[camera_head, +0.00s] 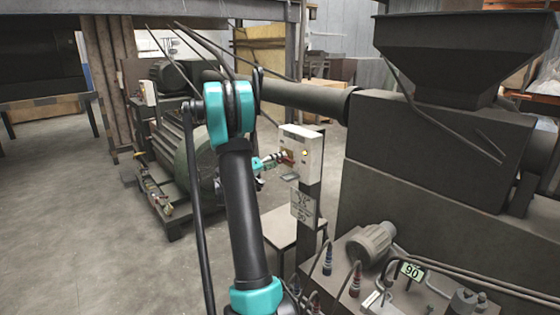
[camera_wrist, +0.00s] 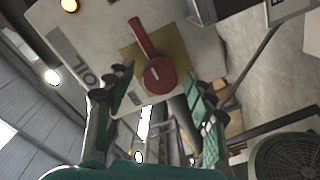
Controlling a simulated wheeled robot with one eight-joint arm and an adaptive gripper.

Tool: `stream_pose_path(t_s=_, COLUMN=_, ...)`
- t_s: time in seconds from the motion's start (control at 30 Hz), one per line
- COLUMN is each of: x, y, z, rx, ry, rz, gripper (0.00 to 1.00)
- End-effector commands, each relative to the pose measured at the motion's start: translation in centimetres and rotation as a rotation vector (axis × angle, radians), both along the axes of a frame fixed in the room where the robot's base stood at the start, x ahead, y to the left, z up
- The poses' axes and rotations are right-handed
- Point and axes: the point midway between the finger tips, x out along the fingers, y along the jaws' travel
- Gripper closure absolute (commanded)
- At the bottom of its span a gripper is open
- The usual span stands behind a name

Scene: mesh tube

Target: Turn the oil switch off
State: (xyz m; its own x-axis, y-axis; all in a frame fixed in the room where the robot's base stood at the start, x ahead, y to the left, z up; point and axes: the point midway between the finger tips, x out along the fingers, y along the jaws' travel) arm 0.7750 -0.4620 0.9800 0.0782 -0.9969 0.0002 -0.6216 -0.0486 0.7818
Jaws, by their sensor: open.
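The oil switch is a red rotary knob with a long handle (camera_wrist: 154,68) on a yellow square plate. It sits on a pale control box (camera_wrist: 92,42) marked "OIL", which appears turned over in the wrist view. The handle slants from upper left to lower right there.
A yellow lamp (camera_wrist: 70,5) is on the box. A sign plate (camera_head: 303,204) hangs on the post below. A large dark machine with a hopper (camera_head: 455,62) stands right, and a green motor (camera_head: 190,155) behind my arm. Floor at left is clear.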

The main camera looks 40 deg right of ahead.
Motion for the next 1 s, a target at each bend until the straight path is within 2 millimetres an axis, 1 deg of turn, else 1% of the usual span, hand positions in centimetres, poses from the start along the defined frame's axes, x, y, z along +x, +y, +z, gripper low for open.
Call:
stream_pose_path(t_s=0.03, x=-0.04, y=-0.6, z=0.0, rx=0.0, ry=0.0, rz=-0.002, gripper=0.46)
stream_pose_path(t_s=0.2, x=0.08, y=-1.46, z=0.0, rx=0.0, ry=0.0, rz=0.0, gripper=0.46)
stream_pose_path(t_s=0.47, x=0.09, y=-1.57, z=0.0, rx=0.0, ry=0.0, rz=0.0, gripper=0.46)
stream_pose_path(t_s=0.57, x=0.09, y=-1.57, z=0.0, rx=0.0, ry=0.0, rz=0.0, gripper=0.56)
stream_pose_path(t_s=0.8, x=0.1, y=-1.55, z=0.0, rx=0.0, ry=0.0, rz=0.0, gripper=0.85)
stream_pose_path(t_s=0.9, x=0.1, y=-1.55, z=0.0, rx=0.0, ry=0.0, rz=0.0, gripper=0.96)
stream_pose_path(t_s=1.0, x=0.1, y=-1.55, z=0.0, rx=0.0, ry=0.002, rz=0.0, gripper=0.96)
